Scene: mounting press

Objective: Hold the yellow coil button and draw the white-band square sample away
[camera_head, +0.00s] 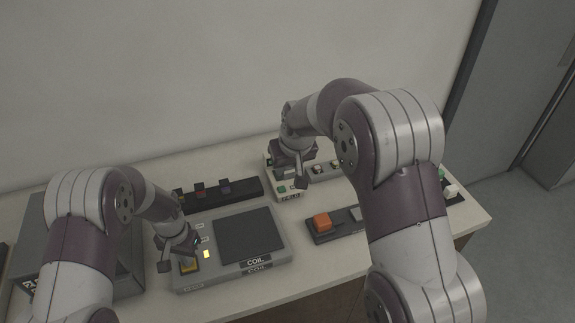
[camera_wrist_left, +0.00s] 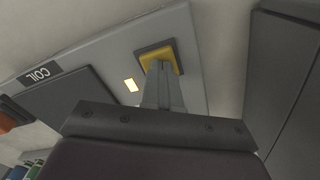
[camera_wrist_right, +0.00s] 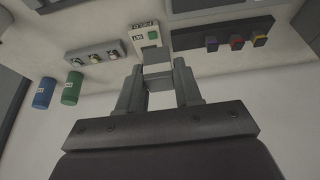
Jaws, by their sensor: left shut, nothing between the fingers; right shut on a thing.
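The yellow coil button (camera_head: 189,265) sits at the left of the grey panel labelled COIL; it also shows in the left wrist view (camera_wrist_left: 176,56). My left gripper (camera_head: 181,260) is shut and empty, its fingertips on or right at the button. A small lamp (camera_wrist_left: 131,85) beside the button is lit yellow. My right gripper (camera_wrist_right: 158,80) is shut on a small grey block (camera_wrist_right: 157,57), apparently the square sample. It is held up near the grey box with a green button (camera_head: 284,190).
The dark square plate (camera_head: 250,235) on the coil panel is bare. Behind it lies a dark strip with coloured parts (camera_head: 225,187). A dark tray with an orange block (camera_head: 322,221) is to its right. Blue (camera_wrist_right: 43,93) and green (camera_wrist_right: 72,88) cylinders show in the right wrist view.

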